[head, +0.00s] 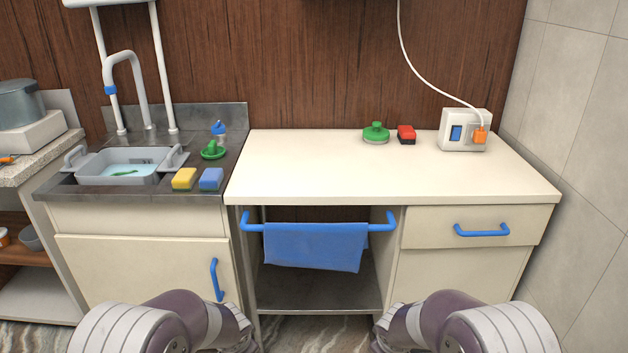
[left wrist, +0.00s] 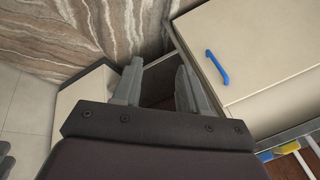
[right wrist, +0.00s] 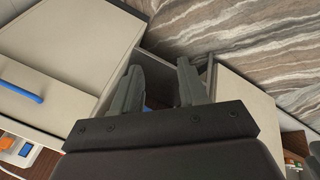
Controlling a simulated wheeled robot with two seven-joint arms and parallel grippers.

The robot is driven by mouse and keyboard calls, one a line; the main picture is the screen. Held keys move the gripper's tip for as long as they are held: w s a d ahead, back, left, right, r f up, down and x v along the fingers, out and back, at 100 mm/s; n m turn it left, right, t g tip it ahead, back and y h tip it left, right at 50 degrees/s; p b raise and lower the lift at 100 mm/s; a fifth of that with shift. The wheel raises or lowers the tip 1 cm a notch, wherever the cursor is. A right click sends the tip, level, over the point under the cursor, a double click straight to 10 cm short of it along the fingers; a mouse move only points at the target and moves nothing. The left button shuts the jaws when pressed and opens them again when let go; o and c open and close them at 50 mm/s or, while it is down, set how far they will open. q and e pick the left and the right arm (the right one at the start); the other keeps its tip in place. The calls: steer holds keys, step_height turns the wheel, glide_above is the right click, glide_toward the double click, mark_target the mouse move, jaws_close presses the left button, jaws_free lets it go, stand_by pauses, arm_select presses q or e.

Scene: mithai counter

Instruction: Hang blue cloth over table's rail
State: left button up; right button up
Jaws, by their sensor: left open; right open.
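The blue cloth (head: 315,246) hangs draped over the blue rail (head: 255,228) at the front of the white table (head: 390,178). Its lower edge hangs free in front of the open bay, a little slanted. Neither gripper touches the cloth. In the head view both my arms are at the bottom edge and the gripper fingers are not visible. My left gripper (left wrist: 157,85) is open and empty in the left wrist view. My right gripper (right wrist: 158,88) is open and empty in the right wrist view, with a small patch of blue between its fingers.
A sink (head: 118,170) with a tap stands at left, with a yellow sponge (head: 184,179) and a blue sponge (head: 211,179) beside it. The tabletop front is clear.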

arm_select(q)
steer(key=s+a+r+n+g+h, duration=0.1)
steer(key=s+r+n+g, duration=0.2)
steer(key=s, duration=0.6)
steer(key=s+r+n+g, duration=0.1)
steer(key=s+r+n, duration=0.35)
steer(key=s, duration=0.45)
arm_select(e)
steer(key=s+d+r+m+g+y, duration=0.1)
steer(key=s+r+m+g, duration=0.2)
steer(key=s, duration=0.6)
steer(key=s+r+m+g, duration=0.1)
steer(key=s+r+m, duration=0.35)
steer(key=s, duration=0.45)
arm_select(q)
step_height(320, 180, up, 16)
steer(key=p, duration=1.4)
steer(key=shift+w+a+t, duration=0.15)
steer(key=shift+a+t, duration=0.15)
steer(key=shift+a, duration=0.1)
arm_select(e)
step_height(320, 180, up, 16)
steer(key=shift+w+d+t, duration=0.15)
steer(key=shift+d+t, duration=0.15)
steer(key=shift+d, duration=0.1)
arm_select(q)
steer(key=shift+r, duration=0.15)
arm_select(e)
steer(key=shift+r, duration=0.15)
